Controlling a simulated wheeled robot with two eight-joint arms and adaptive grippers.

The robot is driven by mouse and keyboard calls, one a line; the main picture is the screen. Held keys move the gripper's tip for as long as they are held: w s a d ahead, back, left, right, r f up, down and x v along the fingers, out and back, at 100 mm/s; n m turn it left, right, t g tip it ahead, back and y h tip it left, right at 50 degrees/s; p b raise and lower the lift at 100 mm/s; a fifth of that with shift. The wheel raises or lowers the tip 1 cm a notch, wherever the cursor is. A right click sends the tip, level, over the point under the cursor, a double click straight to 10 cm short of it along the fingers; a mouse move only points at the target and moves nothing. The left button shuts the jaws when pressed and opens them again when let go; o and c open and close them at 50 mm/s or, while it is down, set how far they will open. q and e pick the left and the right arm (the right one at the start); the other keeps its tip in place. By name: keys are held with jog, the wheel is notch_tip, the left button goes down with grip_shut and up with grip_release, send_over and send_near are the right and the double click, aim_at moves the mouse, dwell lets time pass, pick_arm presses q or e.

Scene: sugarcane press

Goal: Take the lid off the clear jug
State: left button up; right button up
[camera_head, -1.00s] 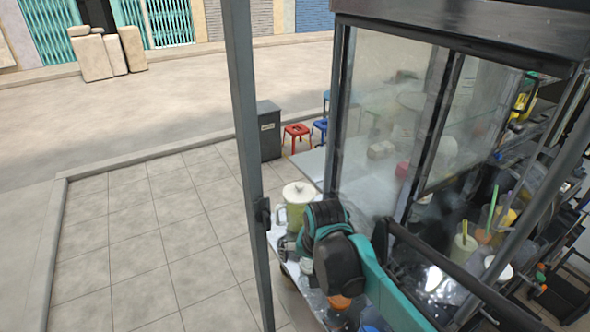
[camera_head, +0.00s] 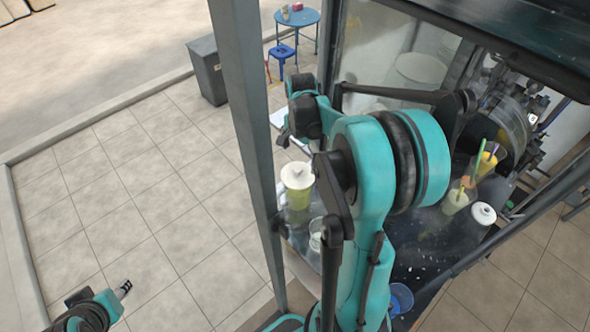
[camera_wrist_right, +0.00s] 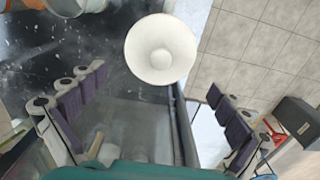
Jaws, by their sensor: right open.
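The clear jug (camera_head: 297,196) holds pale green liquid and stands at the cart's left edge, just right of the grey post in the head view. Its cream lid (camera_head: 297,174) sits on top. In the right wrist view the round lid (camera_wrist_right: 160,48) with its centre knob shows from above and hides the jug's body. My right gripper (camera_wrist_right: 157,88) is open and empty, its fingers spread to either side below the lid in that view, apart from it. My left gripper (camera_head: 122,289) is at the lower left over the pavement, away from the jug; its jaws are too small to read.
The grey post (camera_head: 243,130) stands close left of the jug. A glass (camera_head: 316,234) is near the jug. Cups with straws (camera_head: 455,200) and a white-lidded pot (camera_head: 483,213) stand at the right. A grey bin (camera_head: 208,70) and blue stool (camera_head: 283,52) are beyond. The pavement is clear.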

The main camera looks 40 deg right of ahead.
aim_at(298, 169)
jog(key=f, duration=0.5)
jog(key=shift+a+f, duration=0.15)
jog(key=shift+a, duration=0.2)
jog(key=shift+s+a, duration=0.1)
jog(key=shift+s, duration=0.1)
jog(key=c, duration=1.5)
